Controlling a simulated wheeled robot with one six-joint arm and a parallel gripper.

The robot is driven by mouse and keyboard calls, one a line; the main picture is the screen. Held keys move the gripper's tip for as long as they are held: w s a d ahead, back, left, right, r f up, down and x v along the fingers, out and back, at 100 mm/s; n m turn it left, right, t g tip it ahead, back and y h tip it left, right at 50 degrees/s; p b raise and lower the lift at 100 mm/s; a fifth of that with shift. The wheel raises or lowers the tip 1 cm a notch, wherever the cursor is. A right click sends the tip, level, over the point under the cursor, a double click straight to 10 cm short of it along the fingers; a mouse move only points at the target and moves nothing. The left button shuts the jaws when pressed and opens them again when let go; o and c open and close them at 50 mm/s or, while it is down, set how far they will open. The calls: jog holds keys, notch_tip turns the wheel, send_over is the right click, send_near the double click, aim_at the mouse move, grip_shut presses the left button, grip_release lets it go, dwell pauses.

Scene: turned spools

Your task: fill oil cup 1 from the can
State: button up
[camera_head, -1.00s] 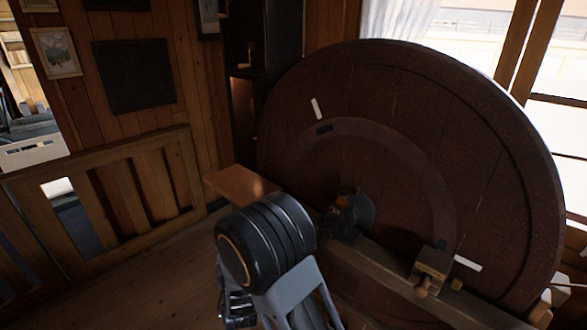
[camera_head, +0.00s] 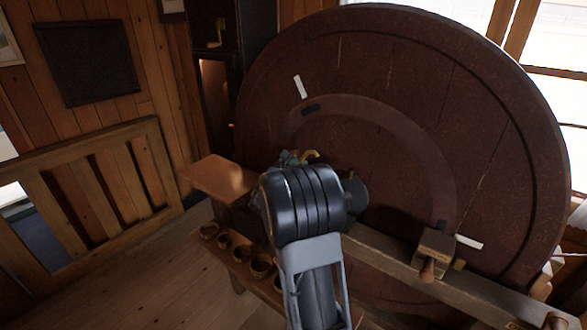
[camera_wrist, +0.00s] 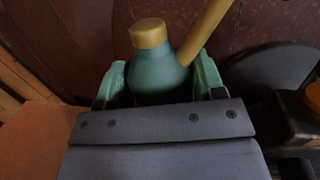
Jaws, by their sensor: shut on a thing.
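The oil can is teal with a brass cap and a long brass spout. In the wrist view the can (camera_wrist: 160,75) sits between the green fingers of my gripper (camera_wrist: 165,80), which is shut on it. The spout rises to the upper right and leaves the picture. In the head view the brass spout (camera_head: 310,156) shows just above my dark wrist, and my gripper (camera_head: 292,158) is mostly hidden behind that wrist, in front of the big wheel. I cannot tell which thing is oil cup 1. A small brass-coloured part (camera_wrist: 314,94) shows at the wrist view's right edge.
A large dark red wheel (camera_head: 400,110) stands behind a wooden beam (camera_head: 400,268). A wooden block (camera_head: 433,250) sits on the beam. A small board (camera_head: 218,176) is left of my wrist, with several round bowls (camera_head: 241,253) below. Floor is open at lower left.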

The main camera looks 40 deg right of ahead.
aim_at(305, 156)
jog(key=shift+s+d+r+m+b, duration=0.25)
jog(key=shift+s+d+m+b, duration=0.15)
jog(key=shift+m+b, duration=0.15)
jog(key=s+m+b, duration=0.1)
jog(key=r+m+h+b, duration=0.1)
jog(key=m, duration=0.1)
jog(key=s+m+g+b, duration=0.1)
jog(key=m, duration=0.1)
jog(key=shift+s+d+r, duration=0.2)
jog(key=shift+s+r, duration=0.1)
jog(key=m+b, duration=0.1)
jog(key=m, duration=0.1)
jog(key=s+r+m+g+h+b, duration=0.1)
jog(key=m, duration=0.1)
jog(key=shift+d+r+m, duration=0.1)
jog(key=shift+r+m, duration=0.1)
jog(key=shift+m, duration=0.05)
jog(key=shift+r+b, duration=0.15)
jog(key=shift+b, duration=0.2)
jog(key=shift+r, duration=0.1)
